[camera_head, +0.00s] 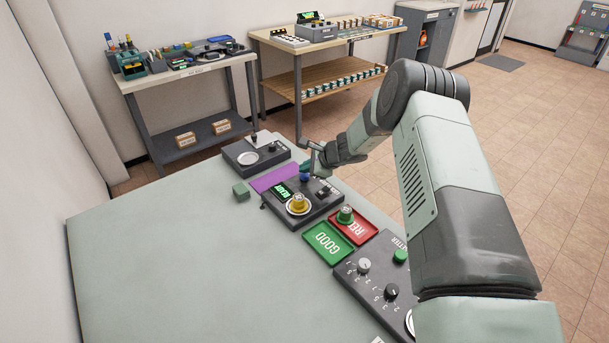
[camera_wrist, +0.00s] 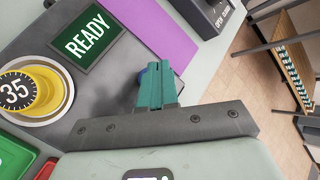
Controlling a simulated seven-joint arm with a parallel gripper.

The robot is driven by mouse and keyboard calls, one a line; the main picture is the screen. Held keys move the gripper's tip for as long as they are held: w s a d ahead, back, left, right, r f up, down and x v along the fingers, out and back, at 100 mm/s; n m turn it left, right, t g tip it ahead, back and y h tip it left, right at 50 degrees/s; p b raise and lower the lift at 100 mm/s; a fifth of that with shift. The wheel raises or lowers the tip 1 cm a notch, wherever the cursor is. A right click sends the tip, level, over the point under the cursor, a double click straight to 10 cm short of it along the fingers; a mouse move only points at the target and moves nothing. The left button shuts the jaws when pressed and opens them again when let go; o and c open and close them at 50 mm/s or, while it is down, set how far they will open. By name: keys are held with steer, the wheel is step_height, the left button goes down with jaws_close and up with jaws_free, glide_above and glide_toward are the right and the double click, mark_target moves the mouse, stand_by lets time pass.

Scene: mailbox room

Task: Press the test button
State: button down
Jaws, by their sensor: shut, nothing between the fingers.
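The dark test device (camera_head: 318,208) stands on the pale table. Its lit screen (camera_head: 283,193) reads READY, and the screen also shows in the wrist view (camera_wrist: 87,37). A blue button (camera_head: 305,178) sits on the device's far side; in the wrist view a sliver of blue (camera_wrist: 142,76) shows beside my fingers, mostly hidden by them. A yellow dial-like piece (camera_head: 297,203) marked 35 rests on a round plate of the device. My gripper (camera_head: 306,169) is shut and empty, fingertips over the blue button. I cannot tell whether they touch it.
A green GOOD tray (camera_head: 322,240) and a red reject tray (camera_head: 362,228) holding a green-and-gold piece lie beside the device. A panel with knobs (camera_head: 377,278) is nearer. The table's left is clear.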

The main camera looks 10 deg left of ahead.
mark_target(307, 176)
steer(key=shift+f, duration=0.5)
stand_by(0.7)
steer(key=shift+r, duration=0.9)
steer(key=shift+r, duration=0.1)
steer(key=shift+r, duration=2.45)
